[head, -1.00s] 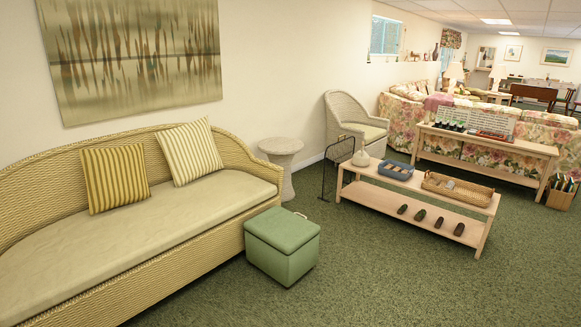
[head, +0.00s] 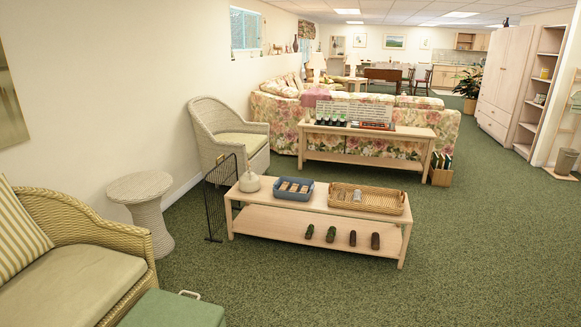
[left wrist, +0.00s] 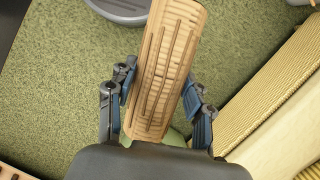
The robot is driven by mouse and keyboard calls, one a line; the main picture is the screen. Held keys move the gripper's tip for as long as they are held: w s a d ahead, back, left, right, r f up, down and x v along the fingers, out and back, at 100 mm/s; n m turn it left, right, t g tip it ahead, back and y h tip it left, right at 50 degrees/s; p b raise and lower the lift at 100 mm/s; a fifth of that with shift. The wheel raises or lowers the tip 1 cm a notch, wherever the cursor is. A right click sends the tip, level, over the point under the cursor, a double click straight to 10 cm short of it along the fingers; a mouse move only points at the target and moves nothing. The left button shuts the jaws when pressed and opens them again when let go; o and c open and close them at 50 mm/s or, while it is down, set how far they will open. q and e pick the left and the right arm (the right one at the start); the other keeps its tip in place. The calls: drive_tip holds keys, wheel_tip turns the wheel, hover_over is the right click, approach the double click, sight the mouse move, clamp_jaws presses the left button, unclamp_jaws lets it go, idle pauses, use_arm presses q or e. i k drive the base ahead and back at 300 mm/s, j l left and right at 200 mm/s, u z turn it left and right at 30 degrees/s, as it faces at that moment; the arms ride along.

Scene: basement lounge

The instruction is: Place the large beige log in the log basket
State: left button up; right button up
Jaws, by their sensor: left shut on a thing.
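A large beige log (left wrist: 168,55), with long dark grooves along it, shows in the left wrist view. My left gripper (left wrist: 158,92) is shut on it, with one finger on each side. Neither gripper nor the held log shows in the head view. A long tan wicker basket (head: 340,203) stands on top of a low wooden bench, with a small pale item inside. It may be the log basket. A blue basket (head: 281,196) with several beige pieces stands to its left.
The low bench (head: 260,221) has several dark log-like pieces on its lower shelf. A black mesh screen (head: 219,205) stands at its left end. A green ottoman (head: 173,311) and wicker sofa (head: 85,222) are at lower left. Green carpet (head: 330,295) is clear before the bench.

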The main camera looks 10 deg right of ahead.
sight(390, 205)
drive_tip(key=i+l+z, duration=0.2)
drive_tip(key=i+z, duration=0.3)
drive_tip(key=i, duration=0.5)
drive_tip(key=i+j+z, duration=0.2)
drive_tip(key=i+z, duration=0.3)
drive_tip(key=i, duration=0.5)
drive_tip(key=i+z, duration=0.4)
drive_tip(key=i, duration=1.7)
